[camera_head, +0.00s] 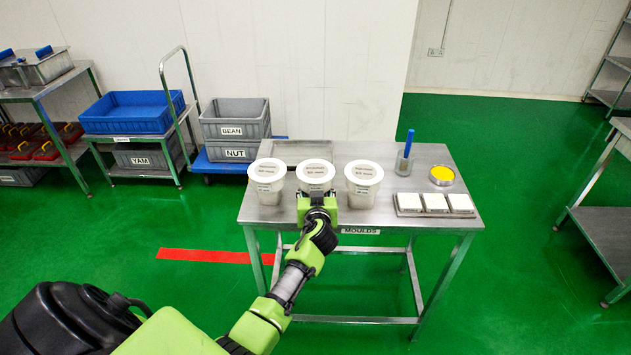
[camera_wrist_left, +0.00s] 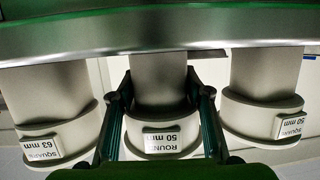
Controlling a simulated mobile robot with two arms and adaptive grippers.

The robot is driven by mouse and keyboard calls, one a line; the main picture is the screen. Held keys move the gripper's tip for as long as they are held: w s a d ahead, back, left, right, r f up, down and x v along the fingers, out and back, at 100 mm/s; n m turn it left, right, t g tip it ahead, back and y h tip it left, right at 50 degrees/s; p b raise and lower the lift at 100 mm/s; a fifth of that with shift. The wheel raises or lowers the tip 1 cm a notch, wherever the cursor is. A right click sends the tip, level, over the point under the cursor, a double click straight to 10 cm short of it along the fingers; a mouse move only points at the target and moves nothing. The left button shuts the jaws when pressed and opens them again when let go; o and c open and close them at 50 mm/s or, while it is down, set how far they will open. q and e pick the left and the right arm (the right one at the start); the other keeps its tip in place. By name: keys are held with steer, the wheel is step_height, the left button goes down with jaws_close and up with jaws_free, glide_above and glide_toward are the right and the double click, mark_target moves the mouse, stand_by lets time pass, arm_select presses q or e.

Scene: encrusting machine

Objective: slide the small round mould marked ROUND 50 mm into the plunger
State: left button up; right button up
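The white ROUND 50 mm mould (camera_head: 315,171) is the middle one of three on the metal table, wide end up. In the left wrist view its label faces me on the wide collar (camera_wrist_left: 163,141), and the moulds appear upside down. My left gripper (camera_head: 316,200) is at its near side. In the wrist view, my left gripper's fingers (camera_wrist_left: 160,110) flank the mould closely; I cannot tell whether they press on it. My right gripper is not in view. I cannot make out a plunger in these frames.
A SQUARE 63 mm mould (camera_wrist_left: 58,138) and another 50 mm mould (camera_wrist_left: 262,115) stand close on either side. On the table (camera_head: 425,221) are a blue-handled tool (camera_head: 408,147), a yellow-filled round dish (camera_head: 442,175) and white square blocks (camera_head: 435,202). A shallow tray (camera_head: 290,150) lies behind.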

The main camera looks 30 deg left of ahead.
mark_target(316, 175)
arm_select(q)
steer(key=shift+r, duration=0.15)
steer(key=shift+r+p, duration=1.95)
steer(key=shift+r, duration=0.45)
